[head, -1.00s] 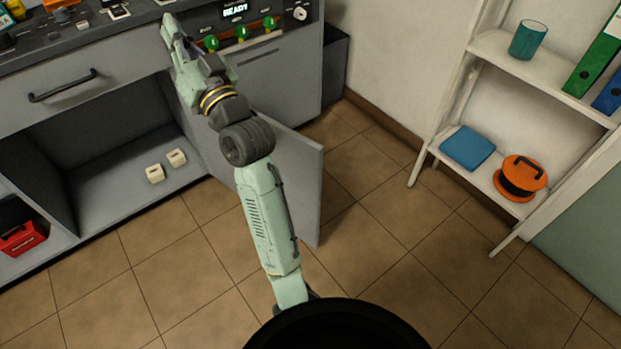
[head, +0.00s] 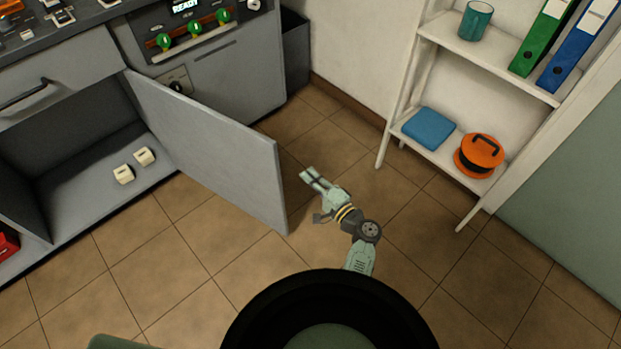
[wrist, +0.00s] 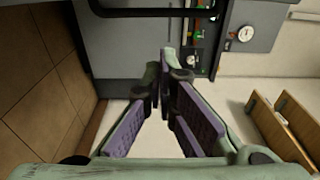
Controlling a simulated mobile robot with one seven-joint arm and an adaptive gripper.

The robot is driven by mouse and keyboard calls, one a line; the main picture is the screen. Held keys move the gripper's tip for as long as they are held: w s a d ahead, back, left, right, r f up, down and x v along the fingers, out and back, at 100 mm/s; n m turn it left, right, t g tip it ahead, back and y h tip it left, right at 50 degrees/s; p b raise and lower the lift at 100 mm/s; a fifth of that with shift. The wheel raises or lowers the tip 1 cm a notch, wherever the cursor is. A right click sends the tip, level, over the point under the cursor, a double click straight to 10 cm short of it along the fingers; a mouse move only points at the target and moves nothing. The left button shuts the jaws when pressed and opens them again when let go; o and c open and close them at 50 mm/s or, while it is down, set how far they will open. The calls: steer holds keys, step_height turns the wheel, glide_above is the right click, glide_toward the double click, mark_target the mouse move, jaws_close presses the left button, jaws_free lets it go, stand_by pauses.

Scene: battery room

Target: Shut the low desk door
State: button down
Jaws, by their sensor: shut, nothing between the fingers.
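The low desk door (head: 215,150) is a flat grey panel in the head view. It stands wide open, swung out from the right side of the open lower compartment (head: 75,190) of the desk. My gripper (head: 308,173) is over the floor to the right of the door's free edge, with a visible gap between them in the picture. Its fingers are together with nothing between them; the wrist view also shows the fingertips (wrist: 164,75) close together. A grey panel with a dark bar handle (wrist: 150,13) shows beyond them there; I cannot tell whether it is the door.
Two small pale blocks (head: 134,166) lie inside the compartment. A white shelf (head: 405,130) with binders, a cup and an orange reel (head: 480,155) stands at the right.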

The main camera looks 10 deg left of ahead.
steer(key=a+p, duration=0.3)
steer(key=a, duration=0.3)
steer(key=shift+w+a, duration=0.2)
steer(key=shift+w, duration=0.2)
